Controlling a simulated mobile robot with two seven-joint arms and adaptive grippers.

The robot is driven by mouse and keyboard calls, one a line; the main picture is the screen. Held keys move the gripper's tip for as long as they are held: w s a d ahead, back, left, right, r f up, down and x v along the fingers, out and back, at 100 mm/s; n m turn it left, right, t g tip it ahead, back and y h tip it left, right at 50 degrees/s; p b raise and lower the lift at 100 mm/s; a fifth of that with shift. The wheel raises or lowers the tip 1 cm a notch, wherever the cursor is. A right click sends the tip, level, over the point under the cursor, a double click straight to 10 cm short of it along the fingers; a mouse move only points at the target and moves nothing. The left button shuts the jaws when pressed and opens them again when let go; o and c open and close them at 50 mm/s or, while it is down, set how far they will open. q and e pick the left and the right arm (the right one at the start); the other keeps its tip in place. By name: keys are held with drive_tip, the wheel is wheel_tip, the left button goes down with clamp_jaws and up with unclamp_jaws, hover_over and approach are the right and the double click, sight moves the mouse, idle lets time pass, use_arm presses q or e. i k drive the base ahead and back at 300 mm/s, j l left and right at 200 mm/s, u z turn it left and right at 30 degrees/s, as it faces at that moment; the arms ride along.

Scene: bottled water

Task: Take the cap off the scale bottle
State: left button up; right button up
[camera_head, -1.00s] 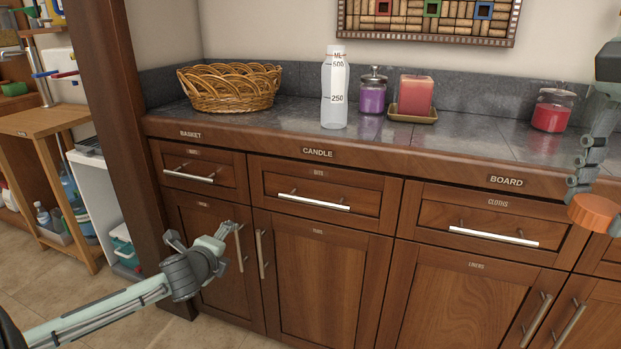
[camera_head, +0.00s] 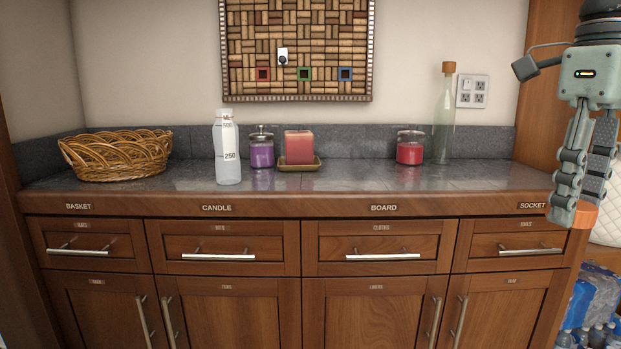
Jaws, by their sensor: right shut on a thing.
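The scale bottle (camera_head: 229,172) stands upright on the counter in the head view, left of centre. It is whitish and translucent, with ML, 500 and 250 marks. No cap of another colour shows on its top. My right gripper (camera_head: 581,208) hangs at the right edge, fingers down, far to the right of the bottle. It is shut on an orange, round, cap-like piece (camera_head: 585,215), partly hidden by the fingers. My left gripper is out of view.
On the counter (camera_head: 330,178) stand a wicker basket (camera_head: 118,155), a purple jar (camera_head: 262,154), a pink candle (camera_head: 299,148) on a tray, a red jar (camera_head: 410,152) and a corked green bottle (camera_head: 443,125). Water packs (camera_head: 590,300) lie low at the right. The counter's front strip is clear.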

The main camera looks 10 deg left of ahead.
sight(225, 135)
drive_tip(key=i+j, duration=0.1)
drive_tip(key=j, duration=0.25)
drive_tip(key=i+j+u, duration=0.1)
drive_tip(key=j, duration=0.3)
drive_tip(key=i+j, duration=0.1)
drive_tip(key=j, duration=0.25)
drive_tip(key=i+j+u, duration=0.15)
drive_tip(key=j, duration=0.2)
drive_tip(key=i+j, duration=0.1)
drive_tip(key=j, duration=0.25)
drive_tip(key=i+j+u, duration=0.25)
drive_tip(key=i+j, duration=0.4)
drive_tip(key=i, duration=0.15)
